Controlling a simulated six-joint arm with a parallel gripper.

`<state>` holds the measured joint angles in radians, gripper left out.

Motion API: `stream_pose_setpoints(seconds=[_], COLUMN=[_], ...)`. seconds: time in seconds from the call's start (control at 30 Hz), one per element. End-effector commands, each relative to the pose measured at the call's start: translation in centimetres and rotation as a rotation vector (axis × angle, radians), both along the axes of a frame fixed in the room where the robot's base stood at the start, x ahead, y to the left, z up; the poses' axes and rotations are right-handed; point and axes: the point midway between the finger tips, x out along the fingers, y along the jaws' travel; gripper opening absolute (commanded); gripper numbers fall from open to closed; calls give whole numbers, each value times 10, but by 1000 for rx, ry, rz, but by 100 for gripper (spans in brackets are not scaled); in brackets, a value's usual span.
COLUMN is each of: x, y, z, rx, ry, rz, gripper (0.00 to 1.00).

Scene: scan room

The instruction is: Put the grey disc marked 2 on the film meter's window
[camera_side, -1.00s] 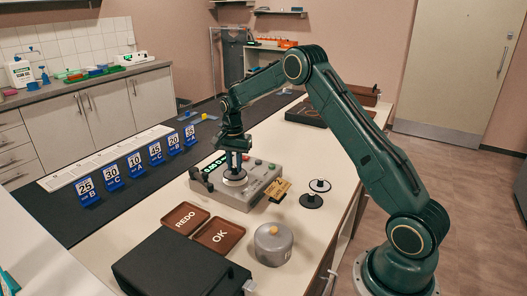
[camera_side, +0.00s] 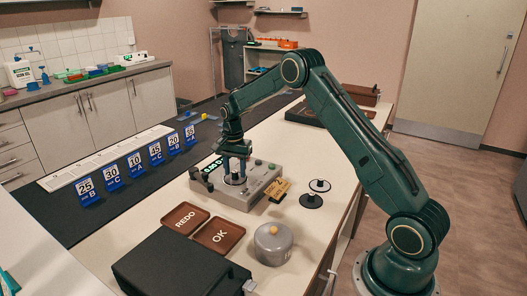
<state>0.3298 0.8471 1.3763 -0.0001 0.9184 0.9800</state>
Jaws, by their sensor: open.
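The grey film meter (camera_side: 262,193) stands on the white counter, with a green lit display at its back left and knobs on its top. A pale grey disc (camera_side: 235,181) lies on the meter's top, directly under my gripper; its mark is too small to read. My gripper (camera_side: 236,174) is open and points straight down, its fingers around or just above the disc's middle; I cannot tell if they touch it. The gripper partly hides the disc, and the window under it is hidden.
A white-rimmed disc (camera_side: 320,185) and a black disc (camera_side: 311,201) lie right of the meter, near a small gold piece (camera_side: 278,188). REDO (camera_side: 185,217) and OK (camera_side: 219,235) trays, a lidded grey pot (camera_side: 273,244) and a black case (camera_side: 175,268) stand in front. Numbered blue stands (camera_side: 112,178) line the dark mat.

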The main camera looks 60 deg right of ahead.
Motion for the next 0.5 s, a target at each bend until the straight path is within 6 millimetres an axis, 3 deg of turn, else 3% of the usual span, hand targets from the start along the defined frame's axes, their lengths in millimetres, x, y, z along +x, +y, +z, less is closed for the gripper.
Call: stream_pose_setpoints(seconds=[0.27, 0.5], x=[1, 1], y=[0, 0], z=[9, 37], rx=[-1, -1], ry=[-2, -4], rz=[0, 0], gripper=[40, 40])
